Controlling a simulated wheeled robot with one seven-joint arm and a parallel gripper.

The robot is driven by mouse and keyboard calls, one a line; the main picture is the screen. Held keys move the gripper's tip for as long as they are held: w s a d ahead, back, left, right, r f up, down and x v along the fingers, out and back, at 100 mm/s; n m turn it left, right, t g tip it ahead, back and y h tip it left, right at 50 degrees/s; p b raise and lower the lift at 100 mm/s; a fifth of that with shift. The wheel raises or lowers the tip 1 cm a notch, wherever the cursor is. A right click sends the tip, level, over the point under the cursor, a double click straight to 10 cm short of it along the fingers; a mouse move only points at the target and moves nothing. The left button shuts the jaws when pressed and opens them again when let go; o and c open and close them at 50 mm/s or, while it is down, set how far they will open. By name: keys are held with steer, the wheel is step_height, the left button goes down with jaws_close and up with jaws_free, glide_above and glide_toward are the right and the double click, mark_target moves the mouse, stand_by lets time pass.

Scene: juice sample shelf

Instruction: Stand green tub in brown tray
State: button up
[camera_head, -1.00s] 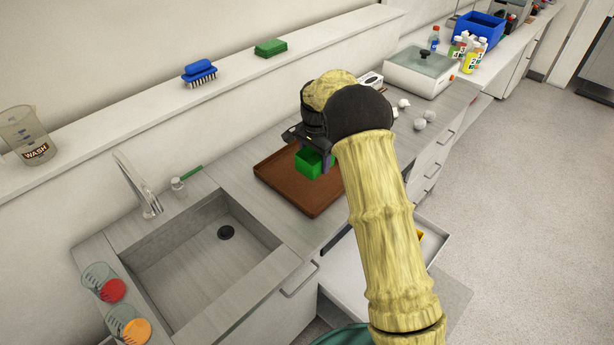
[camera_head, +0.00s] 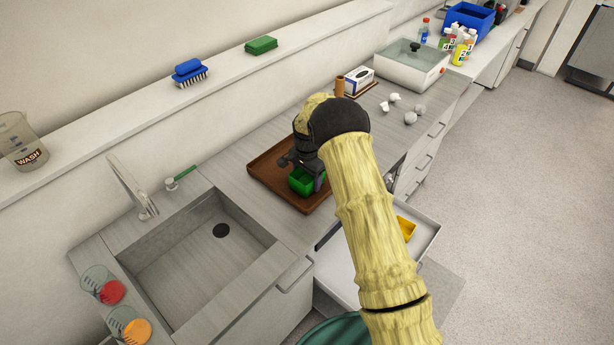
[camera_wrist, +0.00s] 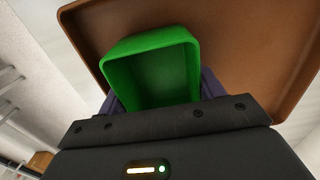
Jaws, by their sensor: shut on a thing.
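The green tub (camera_head: 301,184) is an open box, held at the tray's middle-right part in the head view. It also shows in the wrist view (camera_wrist: 150,70), its opening facing the camera. My gripper (camera_head: 312,182) is shut on the tub, with a dark finger on each side of it in the wrist view. The brown tray (camera_head: 268,172) lies flat on the grey counter, beneath the tub; its floor and rim also fill the back of the wrist view (camera_wrist: 255,50). I cannot tell whether the tub's base touches the tray floor.
The sink (camera_head: 200,262) is left of the tray. An open drawer (camera_head: 424,238) with a yellow item is below right. Behind my arm are a brown cylinder (camera_head: 340,86), a white box (camera_head: 359,80) and several pale lumps (camera_head: 410,117). A blue brush (camera_head: 189,71) sits on the ledge.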

steer(key=shift+f, duration=0.1)
steer(key=shift+f, duration=0.1)
steer(key=o, duration=1)
steer(key=shift+w+r+b, duration=0.1)
steer(key=shift+r+b, duration=0.25)
steer(key=shift+r, duration=0.2)
step_height(320, 180, up, 11)
steer(key=b, duration=0.2)
steer(key=shift+b, duration=0.35)
